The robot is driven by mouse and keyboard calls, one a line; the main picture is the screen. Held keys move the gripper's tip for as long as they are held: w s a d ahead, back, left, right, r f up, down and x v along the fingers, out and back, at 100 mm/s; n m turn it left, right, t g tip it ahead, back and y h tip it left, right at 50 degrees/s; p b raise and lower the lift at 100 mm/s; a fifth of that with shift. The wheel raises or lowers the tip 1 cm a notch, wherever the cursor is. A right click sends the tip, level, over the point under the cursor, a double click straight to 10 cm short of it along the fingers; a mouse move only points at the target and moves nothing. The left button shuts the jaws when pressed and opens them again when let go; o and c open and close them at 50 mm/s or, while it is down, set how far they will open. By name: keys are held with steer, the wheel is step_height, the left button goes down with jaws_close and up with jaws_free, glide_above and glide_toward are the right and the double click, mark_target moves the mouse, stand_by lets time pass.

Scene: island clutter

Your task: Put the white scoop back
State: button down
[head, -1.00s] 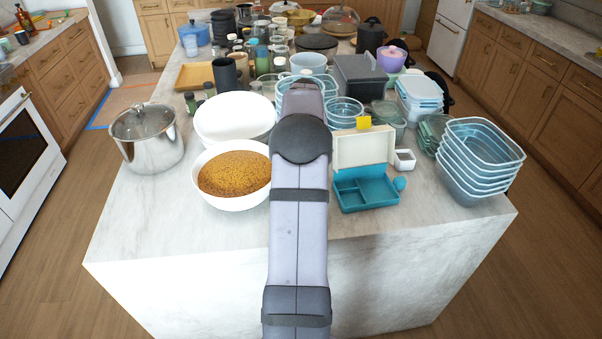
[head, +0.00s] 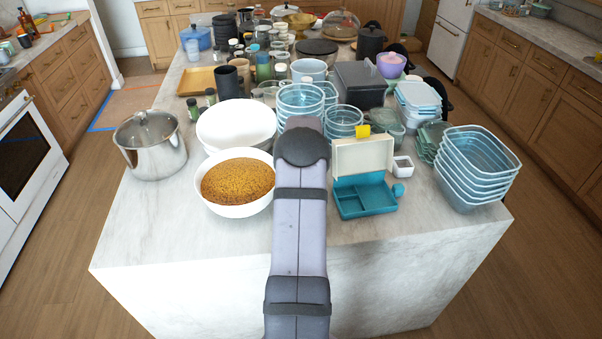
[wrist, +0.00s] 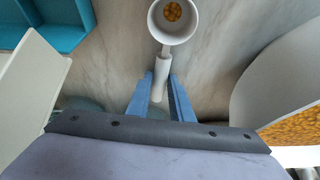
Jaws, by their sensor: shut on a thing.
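The white scoop (wrist: 162,68) shows in the wrist view, with its round cup at the top and its handle pointing down towards me. My gripper (wrist: 160,80) is shut on the handle, with one blue finger on each side. Some orange-yellow grains lie inside the cup. In the head view my own arm hides the gripper and the scoop. A white bowl of golden-brown grain (head: 238,182) stands left of my arm; its rim also shows at the right of the wrist view (wrist: 262,95).
A teal divided box (head: 364,199) with its cream lid (head: 361,157) raised stands right of my arm. A small white square cup (head: 402,165) and stacked glass containers (head: 478,168) are farther right. A steel pot (head: 150,155) stands left. The counter's front strip is clear.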

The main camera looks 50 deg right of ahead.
steer(key=shift+f, duration=0.1)
steer(key=shift+f, duration=0.15)
steer(key=c, duration=1.6)
jaws_free()
steer(key=shift+r, duration=0.2)
steer(key=shift+r, duration=0.15)
steer(key=b+v, duration=0.3)
steer(key=v, duration=0.9)
steer(key=shift+a+b, duration=0.1)
steer(key=shift+b, duration=0.3)
